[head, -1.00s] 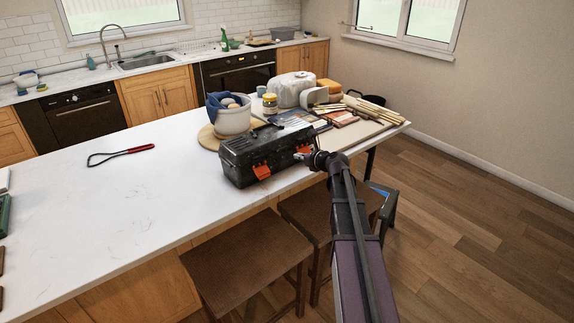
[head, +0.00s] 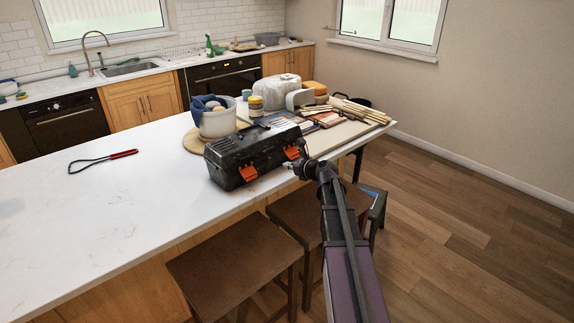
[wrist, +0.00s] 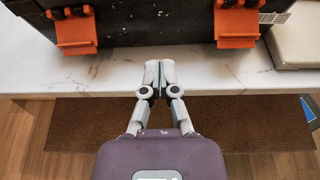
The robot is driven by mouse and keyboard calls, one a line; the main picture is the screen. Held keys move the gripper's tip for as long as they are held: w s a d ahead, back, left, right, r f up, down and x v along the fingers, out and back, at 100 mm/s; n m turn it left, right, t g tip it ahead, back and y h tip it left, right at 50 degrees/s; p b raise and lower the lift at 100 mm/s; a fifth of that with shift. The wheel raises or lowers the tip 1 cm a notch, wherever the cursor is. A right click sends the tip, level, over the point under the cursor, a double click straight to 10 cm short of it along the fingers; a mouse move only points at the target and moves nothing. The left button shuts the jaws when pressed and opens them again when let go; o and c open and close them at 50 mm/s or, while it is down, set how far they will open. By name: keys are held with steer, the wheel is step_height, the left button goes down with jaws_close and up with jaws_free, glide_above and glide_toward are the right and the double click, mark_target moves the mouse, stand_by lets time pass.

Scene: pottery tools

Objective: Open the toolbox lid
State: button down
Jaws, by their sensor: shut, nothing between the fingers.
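The black toolbox (head: 252,155) stands on the white island counter with its lid shut. Two orange latches are on its front, a left latch (head: 249,172) and a right latch (head: 292,152). In the wrist view the toolbox front (wrist: 160,22) fills the top. There the left latch (wrist: 75,32) and right latch (wrist: 236,25) both hang outward from the box. My gripper (wrist: 157,68) is shut and empty, in front of the box and between the two latches, apart from both. In the head view my arm's end hides part of the toolbox's right side.
A white pot with a blue cloth (head: 215,118) stands close behind the toolbox. Boards and wooden tools (head: 345,115) lie to its right. Brown stools (head: 232,262) stand below the counter's front edge. The counter's left part is mostly clear, with a red-handled wire tool (head: 103,160).

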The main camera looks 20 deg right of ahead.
mark_target(269, 153)
steer(key=b+x, duration=0.3)
steer(key=x, duration=0.6)
steer(key=shift+r+p, duration=0.4)
steer(key=shift+p, duration=0.2)
steer(key=shift+r+p, duration=1.55)
steer(key=shift+r, duration=0.1)
steer(key=shift+d+r, duration=0.1)
steer(key=shift+d, duration=0.05)
